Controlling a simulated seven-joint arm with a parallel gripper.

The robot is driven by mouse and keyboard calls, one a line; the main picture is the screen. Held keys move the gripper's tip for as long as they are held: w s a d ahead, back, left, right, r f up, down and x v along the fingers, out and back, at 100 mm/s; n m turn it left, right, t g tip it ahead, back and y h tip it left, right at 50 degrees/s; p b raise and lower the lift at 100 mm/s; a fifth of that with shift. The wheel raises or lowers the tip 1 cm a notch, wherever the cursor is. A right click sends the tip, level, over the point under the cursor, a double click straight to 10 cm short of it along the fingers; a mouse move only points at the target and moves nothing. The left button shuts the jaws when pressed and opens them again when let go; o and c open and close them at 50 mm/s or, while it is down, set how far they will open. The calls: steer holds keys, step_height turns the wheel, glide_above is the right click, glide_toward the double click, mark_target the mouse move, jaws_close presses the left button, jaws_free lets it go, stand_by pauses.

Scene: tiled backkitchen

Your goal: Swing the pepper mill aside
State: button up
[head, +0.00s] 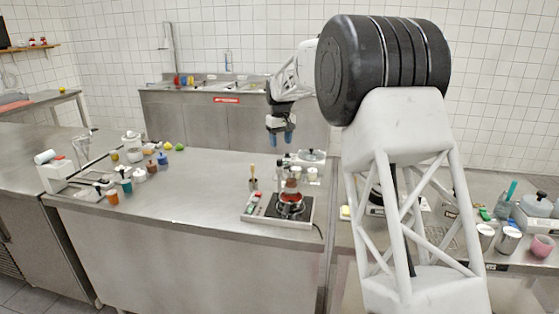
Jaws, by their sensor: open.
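My gripper (281,138) hangs pointing down above the far part of the middle counter, with its bluish fingertips apart and nothing seen between them. Below it, a hot plate (257,219) carries a dark pan with red contents (290,200). A brownish-red upright object (292,184) shows at the back of the pan. It may be the pepper mill, but it is too small to be sure. I cannot tell whether it stands in the pan or behind it. My gripper is above these things and apart from them.
A small pot with utensils (253,182) stands left of the pan. A lidded pot (312,155) and a white cup (312,174) stand behind. Several jars and bottles crowd the counter's left end. The counter (205,185) is clear between them.

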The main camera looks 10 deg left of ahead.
mark_target(279, 160)
steer(key=shift+w+a+f, duration=0.15)
steer(key=shift+w+a, duration=0.05)
steer(key=shift+a, duration=0.05)
steer(key=shift+f, duration=0.15)
steer(key=shift+f, duration=3.75)
steer(key=shift+c, duration=0.2)
jaws_close()
